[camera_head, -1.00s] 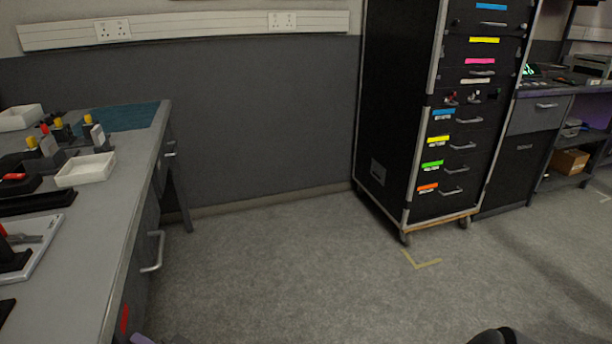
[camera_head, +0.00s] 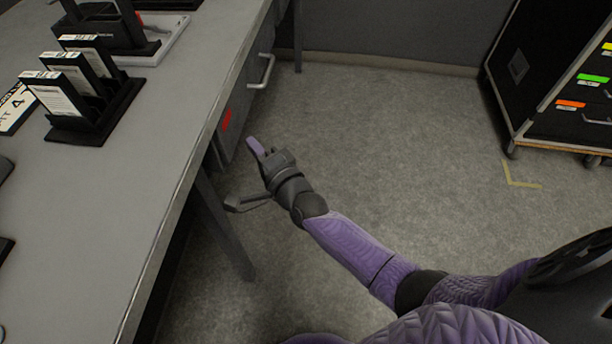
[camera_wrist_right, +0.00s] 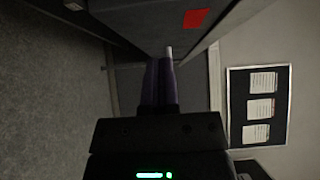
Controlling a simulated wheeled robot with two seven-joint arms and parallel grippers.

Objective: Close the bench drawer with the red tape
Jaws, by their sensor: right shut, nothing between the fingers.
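The red tape (camera_head: 226,120) is on a grey drawer front (camera_head: 237,137) under the bench edge. I cannot tell from here how far the drawer stands out. In the right wrist view the red tape (camera_wrist_right: 196,18) shows at the top, on a grey panel. My right gripper (camera_head: 254,146) is shut and empty, just below and right of the tape in the head view. In the right wrist view its fingertips (camera_wrist_right: 168,52) are together near the panel's lower edge; contact cannot be told. My left gripper is not in view.
The bench top (camera_head: 190,90) carries black card holders (camera_head: 95,110) and a tray. A metal handle (camera_head: 262,72) sticks out farther along the bench. A dark bar (camera_head: 245,204) lies beside my right wrist. A black wheeled cabinet (camera_head: 520,75) stands at right; the floor between is clear.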

